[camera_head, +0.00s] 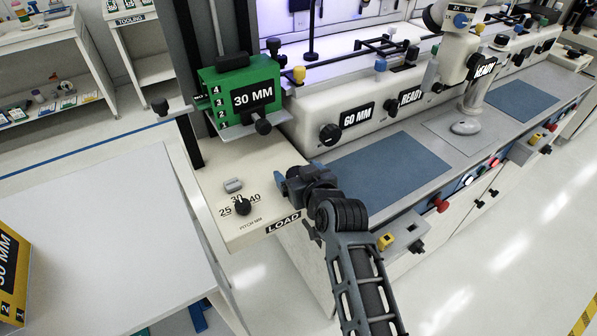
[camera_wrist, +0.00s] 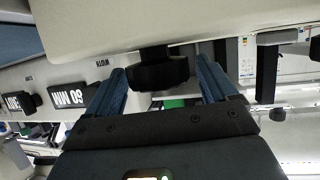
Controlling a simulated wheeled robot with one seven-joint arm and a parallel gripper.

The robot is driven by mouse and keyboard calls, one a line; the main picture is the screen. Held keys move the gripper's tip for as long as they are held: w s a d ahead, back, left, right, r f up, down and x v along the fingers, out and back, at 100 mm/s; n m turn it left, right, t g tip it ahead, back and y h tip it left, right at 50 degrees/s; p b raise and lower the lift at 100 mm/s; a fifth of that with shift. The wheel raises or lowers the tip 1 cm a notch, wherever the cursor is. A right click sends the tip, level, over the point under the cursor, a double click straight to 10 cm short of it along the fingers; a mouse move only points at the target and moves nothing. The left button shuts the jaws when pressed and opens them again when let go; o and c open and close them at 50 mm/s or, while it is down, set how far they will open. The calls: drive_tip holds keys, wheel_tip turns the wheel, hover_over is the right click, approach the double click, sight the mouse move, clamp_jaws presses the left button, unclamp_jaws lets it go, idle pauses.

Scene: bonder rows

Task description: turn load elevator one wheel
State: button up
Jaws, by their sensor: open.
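The load elevator (camera_head: 205,175) stands at the left end of the machine, with a "LOAD" label on its cream deck. A black pitch knob (camera_head: 242,206) sits on the deck inside a scale of 25, 30 and 40; its exact setting is too small to read. My gripper (camera_head: 283,186) is over the deck's right edge, right of the knob and apart from it. In the upside-down wrist view, a black knob (camera_wrist: 160,72) on a short stem appears between the open blue fingertips (camera_wrist: 162,72). It looks like the pitch knob; touching is not visible.
A green "30 MM" magazine (camera_head: 245,92) with black knobs stands above the deck. A small grey block (camera_head: 233,185) lies behind the pitch knob. The machine's "60 MM" panel (camera_head: 357,114) and blue mat (camera_head: 385,168) are to the right. A white table (camera_head: 110,240) stands left.

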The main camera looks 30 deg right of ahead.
drive_tip(key=shift+c, duration=0.4)
drive_tip(key=c, duration=0.9)
drive_tip(key=shift+w+f+n+y+b, duration=0.1)
drive_tip(key=shift+n+y+b, duration=1)
drive_tip(key=shift+b, duration=0.4)
drive_tip(key=shift+y+b, duration=0.35)
drive_tip(key=shift+y, duration=0.05)
drive_tip(key=n+y+b, duration=0.3)
drive_tip(key=b, duration=0.3)
drive_tip(key=shift+f+n+g+y, duration=0.15)
drive_tip(key=shift+n+g+y, duration=0.15)
drive_tip(key=shift+y, duration=0.1)
drive_tip(key=shift+n+g+y+b, duration=0.5)
drive_tip(key=shift+n+y+b, duration=0.45)
drive_tip(key=shift+b, duration=0.2)
drive_tip(key=shift+r+y, duration=0.25)
